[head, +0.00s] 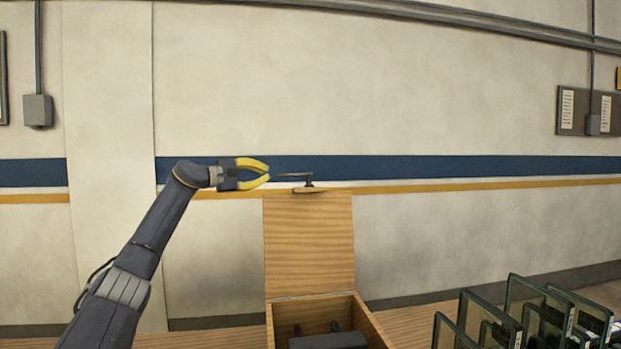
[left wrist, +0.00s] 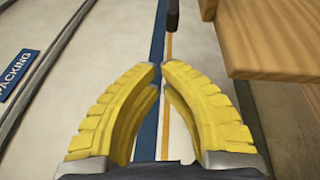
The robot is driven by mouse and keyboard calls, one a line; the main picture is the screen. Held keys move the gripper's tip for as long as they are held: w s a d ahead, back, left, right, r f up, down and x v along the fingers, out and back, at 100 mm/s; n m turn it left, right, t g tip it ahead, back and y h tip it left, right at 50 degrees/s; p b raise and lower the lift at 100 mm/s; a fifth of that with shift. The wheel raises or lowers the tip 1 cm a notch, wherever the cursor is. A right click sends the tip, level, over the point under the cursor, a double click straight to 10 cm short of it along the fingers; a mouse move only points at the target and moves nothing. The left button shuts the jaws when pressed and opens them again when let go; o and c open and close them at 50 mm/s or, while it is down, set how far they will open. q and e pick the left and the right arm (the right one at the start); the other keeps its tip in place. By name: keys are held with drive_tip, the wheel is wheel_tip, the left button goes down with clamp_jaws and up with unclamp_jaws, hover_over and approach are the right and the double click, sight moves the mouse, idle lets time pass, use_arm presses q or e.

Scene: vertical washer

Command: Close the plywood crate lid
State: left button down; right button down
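The plywood crate (head: 376,328) stands on the wooden bench at the bottom centre of the head view. Its lid (head: 309,245) stands upright, open, hinged at the crate's back edge. A dark handle (head: 309,183) sits at the lid's top edge, with a thin bar reaching left. My left gripper (head: 268,173) is just left of that bar, level with it and apart from the lid. Its yellow fingers hold nothing; in the left wrist view (left wrist: 160,68) their tips almost meet. Wood (left wrist: 275,38) and a dark bar end (left wrist: 172,14) show beyond them. My right gripper is out of view.
Dark items (head: 328,340) lie inside the crate. Several glass panels (head: 526,310) stand in a rack to the right of the crate. The wall (head: 430,110) is behind the lid. The space above the open crate, in front of the lid, is clear.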

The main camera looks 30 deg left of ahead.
use_arm(q)
drive_tip(key=shift+m+g, duration=0.5)
drive_tip(key=shift+m, duration=0.3)
drive_tip(key=shift+w+d+f, duration=0.15)
drive_tip(key=shift+w+d, duration=0.8)
drive_tip(key=shift+d, duration=0.4)
drive_tip(key=shift+w+d+f, duration=0.1)
drive_tip(key=shift+w+d, duration=0.9)
drive_tip(key=shift+d, duration=0.3)
drive_tip(key=shift+w+d+f, duration=0.15)
drive_tip(key=shift+w+d, duration=0.8)
drive_tip(key=shift+d, duration=0.4)
drive_tip(key=shift+d, duration=0.2)
